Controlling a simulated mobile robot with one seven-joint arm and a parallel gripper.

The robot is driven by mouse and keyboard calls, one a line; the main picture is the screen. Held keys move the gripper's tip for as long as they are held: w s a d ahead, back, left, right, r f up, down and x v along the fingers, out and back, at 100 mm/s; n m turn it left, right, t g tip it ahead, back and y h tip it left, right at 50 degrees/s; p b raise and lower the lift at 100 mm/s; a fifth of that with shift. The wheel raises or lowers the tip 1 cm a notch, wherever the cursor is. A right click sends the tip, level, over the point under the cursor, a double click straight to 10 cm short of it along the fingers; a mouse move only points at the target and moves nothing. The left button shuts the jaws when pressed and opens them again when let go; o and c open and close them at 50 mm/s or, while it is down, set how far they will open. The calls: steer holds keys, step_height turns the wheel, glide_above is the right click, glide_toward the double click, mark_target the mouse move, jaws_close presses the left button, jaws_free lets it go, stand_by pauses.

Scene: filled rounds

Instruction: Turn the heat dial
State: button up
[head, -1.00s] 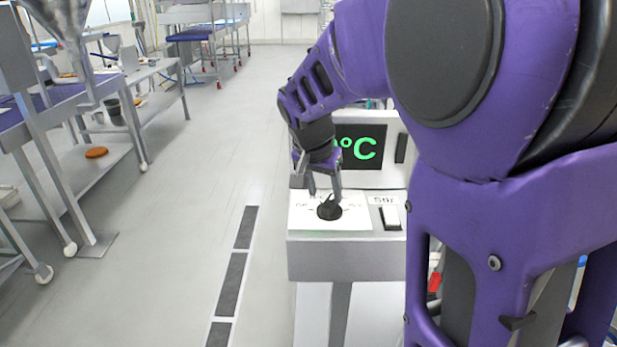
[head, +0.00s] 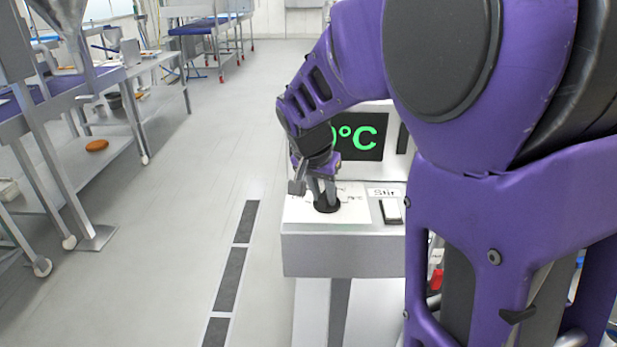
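The heat dial (head: 327,206) is a round black knob on a white plate (head: 358,213) on top of a grey machine (head: 340,255). My gripper (head: 318,190) points down over the dial, with its fingers at the knob. The fingers partly hide the knob, and I cannot tell whether they are closed on it. A dark display (head: 370,138) behind shows a green "0°C", with its left part hidden by my wrist.
Steel tables (head: 130,90) with shelves stand at the left. The floor (head: 180,230) between them and the machine is clear.

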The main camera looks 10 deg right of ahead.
jaws_close()
steer(key=n, duration=0.2)
steer(key=n+y, duration=0.1)
steer(key=shift+s+d+n+t, duration=0.15)
steer(key=shift+d+n+t, duration=0.25)
steer(key=n+y, duration=0.1)
steer(key=n, duration=0.1)
steer(key=n+y+b, duration=0.1)
steer(key=n, duration=0.1)
steer(key=shift+d+f, duration=0.1)
steer(key=shift+d, duration=0.25)
steer(key=n+b, duration=0.1)
steer(key=n, duration=0.1)
steer(key=n+y+b, duration=0.1)
steer(key=n+b, duration=0.1)
steer(key=shift+d, duration=0.3)
steer(key=n, duration=0.1)
steer(key=n+y+b, duration=0.1)
steer(key=shift+w+d+n+g, duration=0.2)
steer(key=shift+n+g, duration=0.2)
steer(key=n, duration=0.1)
steer(key=n+g+y, duration=0.1)
steer(key=n, duration=0.1)
steer(key=n+b, duration=0.1)
steer(key=n, duration=0.1)
steer(key=shift+w+d+y, duration=0.2)
steer(key=shift+w+y, duration=0.1)
steer(key=shift+n+g, duration=0.3)
